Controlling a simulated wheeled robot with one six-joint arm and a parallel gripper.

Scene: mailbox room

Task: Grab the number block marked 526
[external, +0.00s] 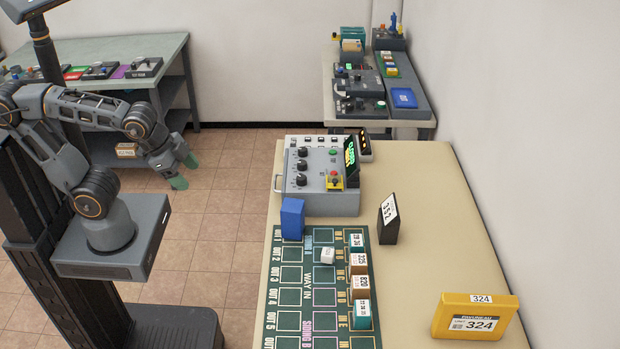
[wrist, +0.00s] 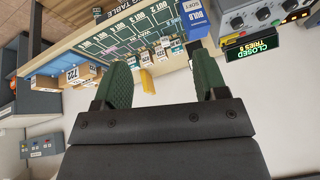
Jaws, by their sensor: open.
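Several number blocks stand in a column on the right side of the green sorting mat (external: 291,326): a teal one (external: 357,241), two brown ones (external: 359,262) (external: 360,286) and another teal one (external: 362,312). Their labels are too small to read surely, so I cannot tell which is marked 526. My gripper (external: 184,171) is open and empty, over the floor left of the mat's table. In the wrist view its green fingers (wrist: 162,78) are spread with nothing between them, and the small blocks (wrist: 160,52) lie beyond them, partly hidden by the fingers.
A blue block (external: 292,218) and a control box (external: 322,185) stand at the mat's far end. A white cube (external: 327,255) sits on the mat. A black number stand (external: 388,219) and yellow 324 box (external: 475,317) are to its right. Floor (external: 235,215) separates me from the table.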

